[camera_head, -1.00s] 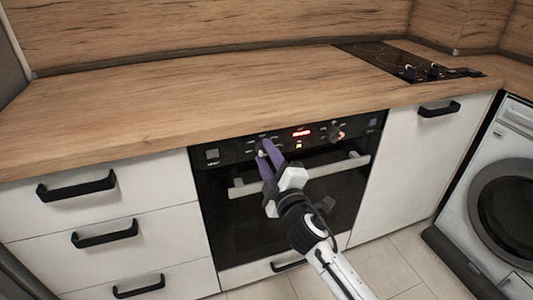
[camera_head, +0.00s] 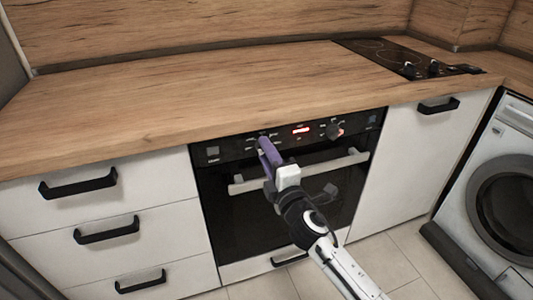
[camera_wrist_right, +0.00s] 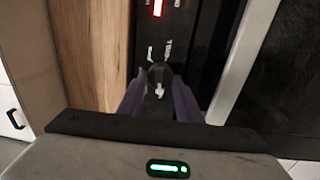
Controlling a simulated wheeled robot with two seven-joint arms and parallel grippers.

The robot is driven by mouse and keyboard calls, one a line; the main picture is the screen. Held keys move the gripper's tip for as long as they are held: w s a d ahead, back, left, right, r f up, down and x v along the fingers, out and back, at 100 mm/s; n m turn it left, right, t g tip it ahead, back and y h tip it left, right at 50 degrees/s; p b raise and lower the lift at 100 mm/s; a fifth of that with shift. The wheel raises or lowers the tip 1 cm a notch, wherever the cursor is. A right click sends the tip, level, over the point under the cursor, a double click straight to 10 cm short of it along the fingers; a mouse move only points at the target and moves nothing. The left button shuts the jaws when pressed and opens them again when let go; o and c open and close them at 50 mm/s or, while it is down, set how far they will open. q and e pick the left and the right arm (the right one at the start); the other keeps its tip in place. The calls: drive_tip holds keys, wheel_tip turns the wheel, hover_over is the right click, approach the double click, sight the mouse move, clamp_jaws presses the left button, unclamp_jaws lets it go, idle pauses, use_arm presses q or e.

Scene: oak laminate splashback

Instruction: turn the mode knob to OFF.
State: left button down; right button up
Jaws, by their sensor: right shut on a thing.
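The mode knob is a dark round knob with a light pointer; it shows in the right wrist view (camera_wrist_right: 159,82) between the purple fingers. It is on the left part of the oven's black control panel (camera_head: 230,150); in the head view the fingers hide most of it. My right gripper (camera_head: 265,143) reaches up to the panel from below. In the right wrist view its fingers (camera_wrist_right: 160,98) are shut on the knob, one on each side. The panel's lettering around the knob is too blurred to read. My left gripper is not in view.
A second knob (camera_head: 333,131) and a red lit display (camera_head: 301,130) are to the right on the panel. The oven's bar handle (camera_head: 335,166) runs just below. The wooden worktop (camera_head: 190,95) overhangs above and is clear on the left; a hob (camera_head: 405,58) is at right.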

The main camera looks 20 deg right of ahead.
drive_tip(key=o, duration=1)
drive_tip(key=shift+o, duration=0.2)
drive_tip(key=shift+s, duration=0.1)
drive_tip(key=s, duration=1)
drive_tip(key=shift+d+f, duration=0.2)
drive_tip(key=shift+f, duration=0.1)
drive_tip(key=s+a+f+m+g+p, duration=0.1)
drive_tip(key=s+f+m+g+p, duration=0.2)
drive_tip(key=s+f+m+g, duration=0.2)
drive_tip(key=s+a+f+m+g+y+p, duration=0.1)
drive_tip(key=s+f+m+g+p, duration=0.3)
drive_tip(key=s+f+m, duration=0.7)
drive_tip(key=s+a+f+g, duration=0.1)
drive_tip(key=s+f, duration=0.2)
drive_tip(key=s, duration=0.5)
drive_tip(key=shift+s+f+y, duration=0.2)
drive_tip(key=shift+s+y, duration=0.1)
drive_tip(key=shift+s, duration=0.05)
